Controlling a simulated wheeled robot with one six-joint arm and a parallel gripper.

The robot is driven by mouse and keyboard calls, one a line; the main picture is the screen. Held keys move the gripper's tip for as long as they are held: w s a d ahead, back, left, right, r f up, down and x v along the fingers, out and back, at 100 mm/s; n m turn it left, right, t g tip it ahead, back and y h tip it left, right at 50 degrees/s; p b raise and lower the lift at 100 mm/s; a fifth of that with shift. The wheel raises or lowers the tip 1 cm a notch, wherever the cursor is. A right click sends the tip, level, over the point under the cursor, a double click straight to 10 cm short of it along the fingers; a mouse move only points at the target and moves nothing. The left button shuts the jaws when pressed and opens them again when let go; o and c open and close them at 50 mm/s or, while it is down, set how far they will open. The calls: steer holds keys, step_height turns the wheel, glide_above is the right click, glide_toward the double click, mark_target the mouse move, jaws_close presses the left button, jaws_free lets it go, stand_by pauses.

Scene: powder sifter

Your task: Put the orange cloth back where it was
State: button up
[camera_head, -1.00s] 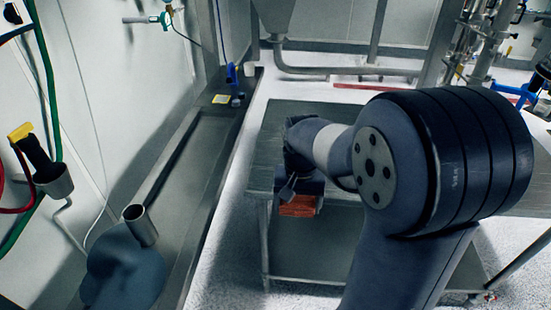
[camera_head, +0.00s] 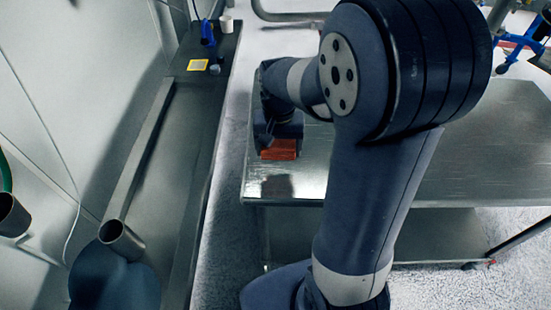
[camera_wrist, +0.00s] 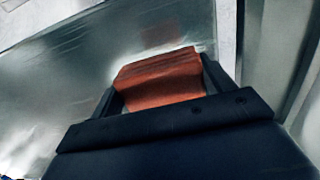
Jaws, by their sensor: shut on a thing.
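The orange cloth (camera_head: 279,150) is folded into a small block. My gripper (camera_head: 278,142) is shut on it and holds it over the left end of the steel table (camera_head: 440,180). In the wrist view, the cloth (camera_wrist: 158,82) sits between the two dark fingers of my gripper (camera_wrist: 160,90), and its far end sticks out past them. A dark reflection or shadow shows on the tabletop below the cloth, and a faint one shows in the wrist view. The cloth looks a little above the surface, but the exact gap is hard to tell.
A long grey trough (camera_head: 150,170) runs along the wall at left, with a yellow-edged square (camera_head: 198,65) and a blue fitting (camera_head: 208,35) at its far end. A metal cup (camera_head: 120,238) is at lower left. The tabletop right of my arm is bare.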

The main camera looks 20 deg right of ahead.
mark_target(278, 145)
step_height(278, 145, down, 7)
steer(key=shift+f, duration=0.2)
stand_by(0.3)
steer(key=shift+f, duration=0.2)
steer(key=o, duration=1.1)
steer(key=shift+r, duration=0.1)
step_height(278, 145, up, 12)
steer(key=shift+r, duration=0.1)
